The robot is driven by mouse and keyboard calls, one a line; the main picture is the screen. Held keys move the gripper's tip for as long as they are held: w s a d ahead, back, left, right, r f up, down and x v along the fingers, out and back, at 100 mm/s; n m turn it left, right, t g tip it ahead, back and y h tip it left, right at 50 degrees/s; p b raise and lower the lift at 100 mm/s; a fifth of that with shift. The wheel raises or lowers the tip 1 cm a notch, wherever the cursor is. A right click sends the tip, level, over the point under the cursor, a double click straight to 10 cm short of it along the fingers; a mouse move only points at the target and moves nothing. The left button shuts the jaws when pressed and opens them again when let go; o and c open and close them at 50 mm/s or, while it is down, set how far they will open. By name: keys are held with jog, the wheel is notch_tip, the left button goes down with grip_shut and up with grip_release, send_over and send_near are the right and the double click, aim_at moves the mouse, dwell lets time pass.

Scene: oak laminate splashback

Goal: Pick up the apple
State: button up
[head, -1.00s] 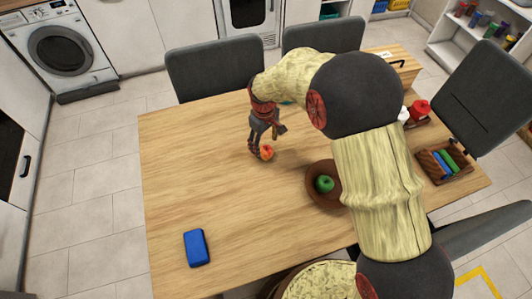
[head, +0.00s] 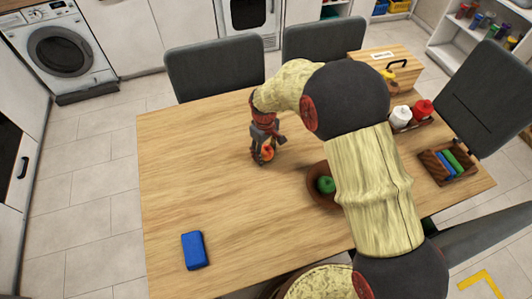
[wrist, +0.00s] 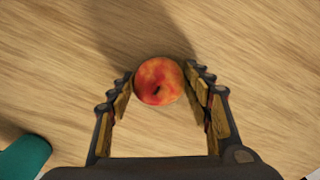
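A red-orange apple (head: 267,153) sits on the wooden table, near its middle. In the wrist view the apple (wrist: 158,81) lies between the two fingertips, with its dark stem end up. My gripper (head: 263,157) points down over it, fingers low on both sides. In the wrist view my gripper (wrist: 159,75) is open, with a narrow gap seeming to show beside the apple. A green apple-like fruit (head: 326,185) sits in a brown bowl to the right, partly hidden by my arm.
The brown bowl (head: 312,190) stands close to my arm. A blue block (head: 194,250) lies at the front left of the table (head: 190,170). A wooden box (head: 385,62), jars (head: 412,114) and a tray (head: 436,170) stand on the right. A teal thing (wrist: 22,160) shows at the wrist view's lower left.

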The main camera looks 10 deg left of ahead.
jog(key=c, duration=0.9)
jog(key=shift+r, duration=0.15)
